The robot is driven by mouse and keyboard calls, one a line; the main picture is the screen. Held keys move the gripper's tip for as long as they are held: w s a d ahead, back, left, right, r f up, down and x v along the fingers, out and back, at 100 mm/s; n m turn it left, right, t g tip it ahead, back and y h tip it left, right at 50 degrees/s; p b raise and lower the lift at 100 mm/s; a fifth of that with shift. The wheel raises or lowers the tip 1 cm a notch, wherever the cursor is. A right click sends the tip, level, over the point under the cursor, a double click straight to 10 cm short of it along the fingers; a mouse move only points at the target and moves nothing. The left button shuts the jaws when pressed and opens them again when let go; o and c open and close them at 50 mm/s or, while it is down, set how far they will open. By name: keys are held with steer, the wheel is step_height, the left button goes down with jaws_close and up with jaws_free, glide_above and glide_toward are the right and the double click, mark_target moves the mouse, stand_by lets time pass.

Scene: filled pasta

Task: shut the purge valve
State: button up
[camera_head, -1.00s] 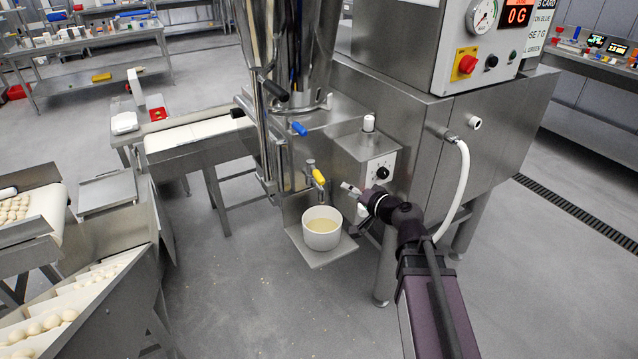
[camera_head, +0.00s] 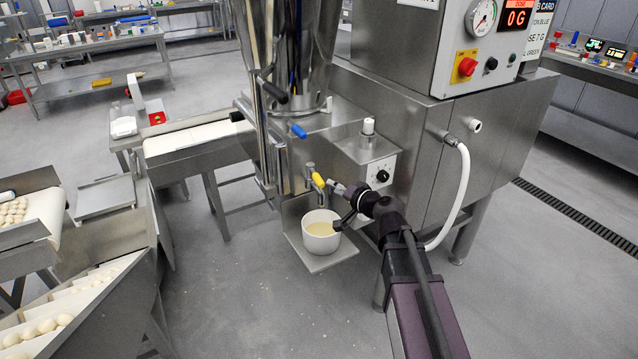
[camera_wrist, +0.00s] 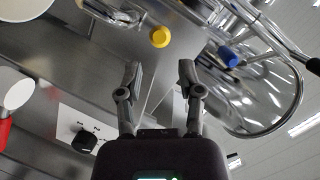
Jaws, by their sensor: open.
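The purge valve has a yellow handle (camera_head: 318,180) and sits on a small metal tap below the steel hopper, above a white bowl. The handle also shows in the wrist view as a round yellow end (camera_wrist: 160,37), ahead of my fingertips and roughly centred between them. My gripper (camera_head: 338,205) is just right of the valve in the head view, with one finger close to the handle and the other over the bowl's rim. In the wrist view my gripper (camera_wrist: 159,72) is open with nothing between its fingers. I cannot tell whether the handle is touched.
The white bowl (camera_head: 320,243) of pale liquid stands on a metal shelf (camera_head: 313,266) under the valve. A blue handle (camera_head: 299,130) is above. A box with a black knob (camera_head: 382,176) is close on the right. A white hose (camera_head: 461,190) hangs further right.

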mark_target(319, 181)
steer(key=b+x, duration=0.1)
steer(key=x, duration=0.7)
jaws_close()
